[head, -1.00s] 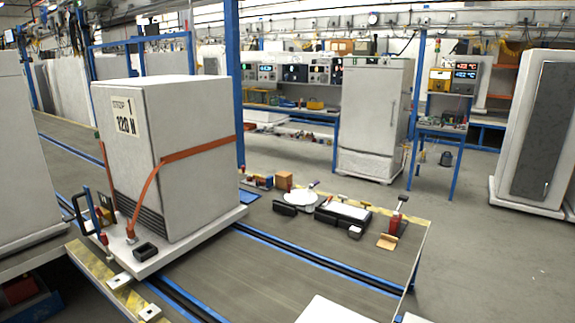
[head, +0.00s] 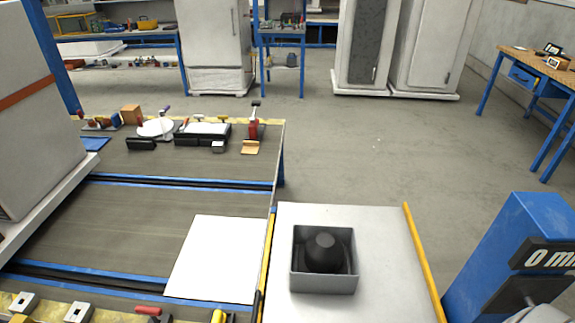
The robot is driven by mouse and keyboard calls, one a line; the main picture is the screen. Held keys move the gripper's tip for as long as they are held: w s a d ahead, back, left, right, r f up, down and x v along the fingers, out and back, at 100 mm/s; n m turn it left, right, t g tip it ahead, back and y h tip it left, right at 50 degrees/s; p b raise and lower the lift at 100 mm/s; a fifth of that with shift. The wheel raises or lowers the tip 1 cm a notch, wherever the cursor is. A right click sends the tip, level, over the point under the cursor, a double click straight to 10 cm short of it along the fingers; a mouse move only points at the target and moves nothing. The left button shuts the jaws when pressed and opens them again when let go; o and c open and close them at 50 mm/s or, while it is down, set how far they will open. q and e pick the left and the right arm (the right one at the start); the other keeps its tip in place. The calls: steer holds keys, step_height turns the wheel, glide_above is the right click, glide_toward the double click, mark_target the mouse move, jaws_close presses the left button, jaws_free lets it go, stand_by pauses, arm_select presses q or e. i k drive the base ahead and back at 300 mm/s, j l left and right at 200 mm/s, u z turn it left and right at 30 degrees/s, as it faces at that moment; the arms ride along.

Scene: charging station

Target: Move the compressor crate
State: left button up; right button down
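The compressor crate (head: 296,282) is a grey open-topped box with a black rounded compressor (head: 325,252) inside. In the head view it stands upright on a light grey tabletop (head: 385,295) with yellow side strips, at the lower middle right. A blank white panel (head: 216,258) lies flat on the conveyor table (head: 150,225) to the left of the crate. Neither of my grippers shows in the head view.
Small tools and a scale (head: 205,130) sit at the table's back edge. A large strapped white cabinet (head: 35,130) stands at left. A blue unit (head: 520,255) stands right of the crate. Open floor (head: 400,150) lies behind.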

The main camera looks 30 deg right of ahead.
mark_target(325, 260)
steer(key=z, duration=1.15)
steer(key=k, duration=0.45)
steer(key=l+u, duration=0.05)
